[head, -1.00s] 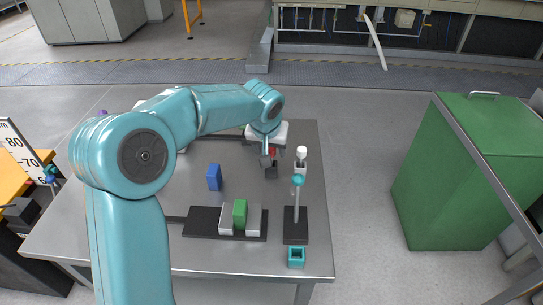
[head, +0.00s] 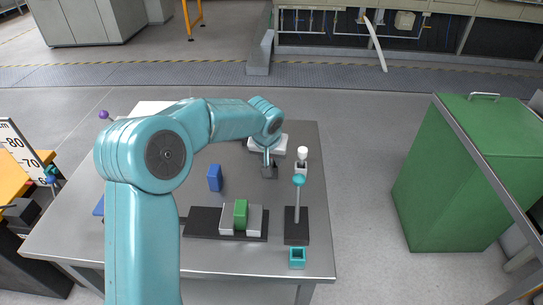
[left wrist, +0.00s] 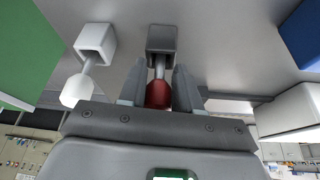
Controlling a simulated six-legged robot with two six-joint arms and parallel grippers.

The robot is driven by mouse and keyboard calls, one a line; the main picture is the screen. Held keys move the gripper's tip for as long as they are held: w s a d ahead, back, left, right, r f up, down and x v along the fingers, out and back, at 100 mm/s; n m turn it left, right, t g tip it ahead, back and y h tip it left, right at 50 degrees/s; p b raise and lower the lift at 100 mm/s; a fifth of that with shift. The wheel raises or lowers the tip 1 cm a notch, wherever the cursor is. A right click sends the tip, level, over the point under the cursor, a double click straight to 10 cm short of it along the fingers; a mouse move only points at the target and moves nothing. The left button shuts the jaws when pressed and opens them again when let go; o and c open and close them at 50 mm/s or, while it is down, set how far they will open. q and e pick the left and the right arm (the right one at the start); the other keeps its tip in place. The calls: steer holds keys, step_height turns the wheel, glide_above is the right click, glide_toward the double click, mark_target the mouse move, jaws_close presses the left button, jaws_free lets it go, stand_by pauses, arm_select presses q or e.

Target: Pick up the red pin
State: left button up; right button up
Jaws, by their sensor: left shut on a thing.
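The red pin (left wrist: 158,95) shows in the left wrist view between the two fingers of my left gripper (left wrist: 160,76), which is shut on its red head. The pin's thin grey shaft runs into the opening of a dark grey square socket (left wrist: 161,40). How deep it sits there I cannot tell. In the head view my left gripper (head: 267,159) is right above the dark grey socket (head: 269,172), and the red head is hidden. My right gripper is not in view.
A white pin (head: 302,153) stands in a white socket (head: 301,168) just right of the gripper. A teal-topped rod (head: 298,181), an open teal box (head: 297,257), a green block (head: 240,213) and a blue block (head: 214,178) stand nearer on the grey table (head: 140,240).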

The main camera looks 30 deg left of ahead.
arm_select(q)
step_height(320, 180, up, 20)
steer(key=p, duration=0.4)
